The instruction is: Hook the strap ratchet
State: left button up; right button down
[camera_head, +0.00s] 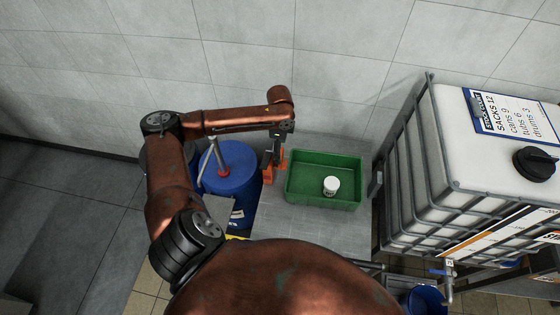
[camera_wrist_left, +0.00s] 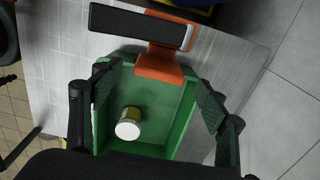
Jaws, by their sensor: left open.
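In the head view orange parts (camera_head: 268,173) show between the blue drum and the tray, partly hidden by my arm. No strap or hook point is clear. My left gripper (camera_head: 277,152) hangs over these parts. In the left wrist view its two dark fingers (camera_wrist_left: 158,92) are wide apart, with nothing between them touching either. My right gripper is not in view.
A green tray (camera_head: 322,157) holds a white-lidded tub (camera_head: 330,186) on a grey bench (camera_head: 300,226). A blue drum (camera_head: 236,176) stands left of the bench. A large caged white tank (camera_head: 445,150) stands at right. A tiled wall (camera_head: 330,60) closes the back.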

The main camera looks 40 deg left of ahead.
pick_arm(q)
notch_tip(320, 180, down, 6)
jog(key=shift+p, duration=0.3)
jog(key=shift+f, duration=0.55)
